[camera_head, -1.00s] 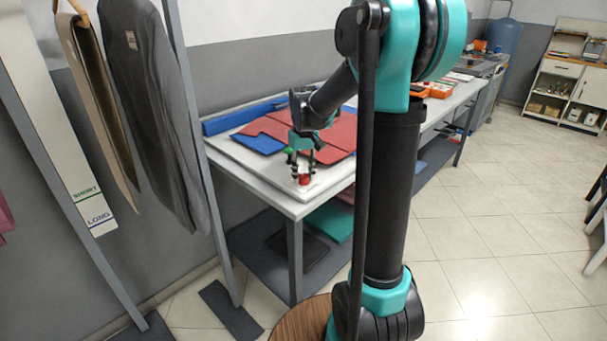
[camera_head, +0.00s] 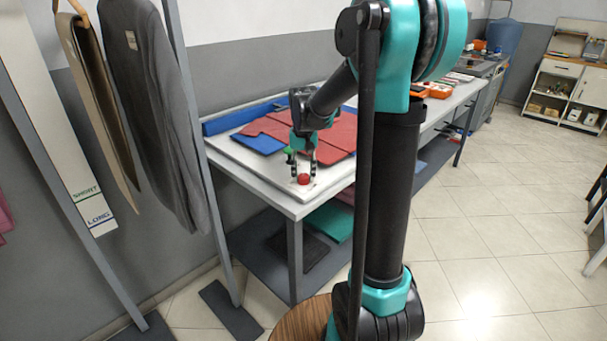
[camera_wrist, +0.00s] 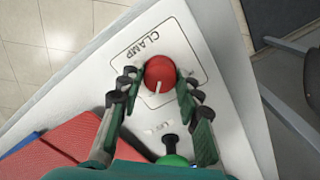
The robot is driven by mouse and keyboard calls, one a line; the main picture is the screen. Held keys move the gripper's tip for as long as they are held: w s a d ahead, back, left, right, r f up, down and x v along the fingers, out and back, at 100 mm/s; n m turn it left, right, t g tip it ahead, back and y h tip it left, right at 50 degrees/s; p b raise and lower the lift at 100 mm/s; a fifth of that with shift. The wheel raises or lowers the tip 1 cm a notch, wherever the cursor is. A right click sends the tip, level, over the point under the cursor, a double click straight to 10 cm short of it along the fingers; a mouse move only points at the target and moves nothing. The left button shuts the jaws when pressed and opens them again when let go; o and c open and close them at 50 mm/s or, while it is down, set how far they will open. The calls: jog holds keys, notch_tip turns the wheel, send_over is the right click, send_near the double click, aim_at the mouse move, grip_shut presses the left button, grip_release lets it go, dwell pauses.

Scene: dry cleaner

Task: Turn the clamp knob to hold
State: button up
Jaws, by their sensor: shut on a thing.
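The clamp knob (camera_wrist: 160,72) is a round red knob with a white pointer line, on a white board beside printed "CLAMP" lettering. In the wrist view the pointer aims toward the bottom of the picture, slightly left. In the head view the knob (camera_head: 304,179) sits near the table's front corner. My gripper (camera_wrist: 158,86) has one finger on each side of the knob and is shut on it. In the head view my gripper (camera_head: 303,170) reaches down onto the knob from above. Small pale marks below the knob are too blurred to read.
A green-topped handle (camera_wrist: 172,160) stands close to my gripper in the wrist view. Red cloth (camera_head: 334,132) and blue cloth (camera_head: 259,144) lie on the board behind. A rack with a grey garment (camera_head: 155,105) stands left of the table.

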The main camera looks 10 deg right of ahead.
aim_at(303, 176)
jog(key=o, duration=1.2)
jog(key=shift+c, duration=0.2)
notch_tip(303, 176, up, 12)
jog(key=s+d+f+n+t, duration=0.1)
jog(key=s+d+f+t, duration=0.1)
jog(key=s+f, duration=0.8)
jog(key=s+d+f+n+t, duration=0.1)
jog(key=s+d+f+t, duration=0.1)
jog(key=s+f, duration=0.9)
jog(key=shift+s, duration=0.6)
